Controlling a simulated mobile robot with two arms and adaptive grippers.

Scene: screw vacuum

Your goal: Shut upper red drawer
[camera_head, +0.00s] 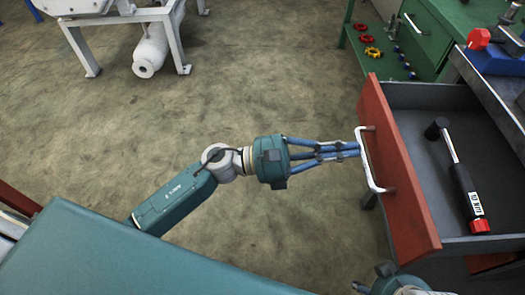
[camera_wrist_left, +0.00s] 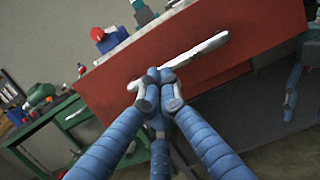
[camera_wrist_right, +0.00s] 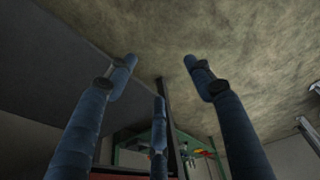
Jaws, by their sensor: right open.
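The upper red drawer (camera_head: 392,165) stands pulled out at the right of the head view, its grey inside showing. Its white bar handle (camera_head: 374,180) is on the red front, and both also show in the left wrist view, the front (camera_wrist_left: 225,62) and the handle (camera_wrist_left: 205,48). My left gripper (camera_head: 354,150) is at the handle with its fingertips drawn together. Whether they touch the handle or the front is hard to tell. My right gripper (camera_wrist_right: 160,75) is open and empty; in the head view only part of that arm shows at the bottom edge.
A hammer-like tool (camera_head: 456,175) with a black grip and red end lies inside the drawer. A green bench (camera_head: 430,40) with red and yellow knobs stands behind. A white machine frame (camera_head: 95,45) is at the upper left. The concrete floor (camera_head: 250,85) between is clear.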

